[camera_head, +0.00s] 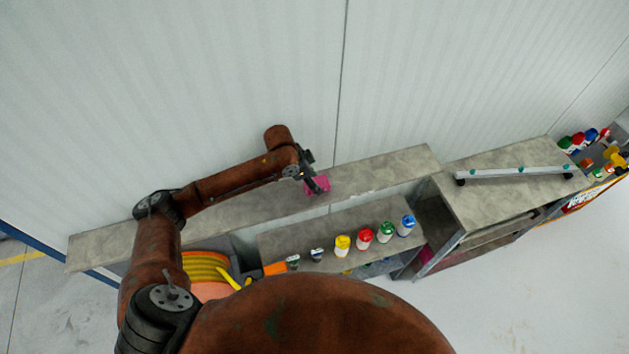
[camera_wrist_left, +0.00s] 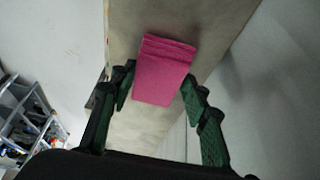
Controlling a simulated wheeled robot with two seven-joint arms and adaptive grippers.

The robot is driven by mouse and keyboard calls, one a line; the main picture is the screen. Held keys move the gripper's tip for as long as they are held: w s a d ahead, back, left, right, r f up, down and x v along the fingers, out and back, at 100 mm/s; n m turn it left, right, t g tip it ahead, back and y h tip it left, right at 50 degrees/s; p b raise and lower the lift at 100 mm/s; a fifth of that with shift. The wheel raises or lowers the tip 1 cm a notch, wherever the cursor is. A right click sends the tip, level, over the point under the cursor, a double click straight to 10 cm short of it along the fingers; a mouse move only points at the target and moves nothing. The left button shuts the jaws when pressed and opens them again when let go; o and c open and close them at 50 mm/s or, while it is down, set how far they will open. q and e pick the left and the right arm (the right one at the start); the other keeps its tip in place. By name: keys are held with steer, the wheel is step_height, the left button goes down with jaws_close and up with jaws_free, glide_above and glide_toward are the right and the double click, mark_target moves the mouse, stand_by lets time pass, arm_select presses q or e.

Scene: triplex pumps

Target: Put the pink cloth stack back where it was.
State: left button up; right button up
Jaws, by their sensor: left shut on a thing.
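The pink cloth stack (camera_head: 322,184) is at the upper shelf, against the wall side, in the head view. In the left wrist view the pink cloth stack (camera_wrist_left: 164,70) lies between the fingers, with its folded edge facing away. My left gripper (camera_head: 312,182) is at the stack, and in the wrist view my left gripper (camera_wrist_left: 158,88) is shut on it, one finger on each side. I cannot tell whether the stack touches the shelf or hangs just above it. My right gripper is not in view.
The long grey upper shelf (camera_head: 390,168) has bare room on both sides of the stack. A lower shelf in front holds several bottles with coloured caps (camera_head: 364,238). A bench with a long metal bar (camera_head: 515,172) stands at right. The white wall (camera_head: 200,80) is close behind.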

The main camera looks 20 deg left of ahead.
arm_select(q)
steer(key=o, duration=1.1)
steer(key=shift+f, duration=0.1)
steer(key=b+v, duration=0.1)
steer(key=v, duration=1.1)
